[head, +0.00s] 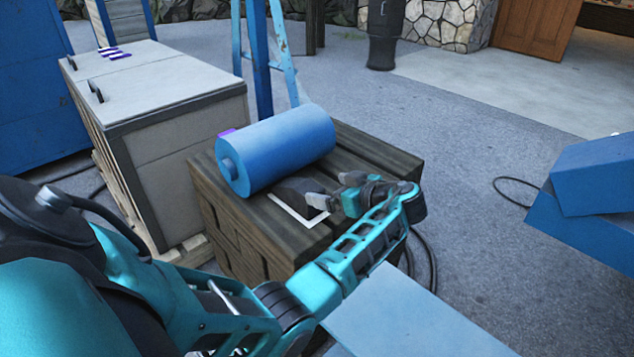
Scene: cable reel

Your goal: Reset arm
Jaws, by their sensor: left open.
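A blue cylinder (280,147), which looks like the reel, lies on its side on top of a dark wooden crate (390,160). A short round stub sticks out of its near left end. My left arm reaches in from the lower left. My left gripper (326,190) is above the right part of the crate top, in front of the cylinder, with its fingers pointing left. It is open, with no object seen between the fingers. A white marked outline (290,212) shows partly on the crate top below it. My right gripper is not in view.
A grey-white cabinet (185,130) on a pallet stands left of the crate, with a blue ladder (262,60) behind. A blue angular block (590,185) is at the right edge. Black cable (515,185) lies on the floor. The grey floor at the right is mostly open.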

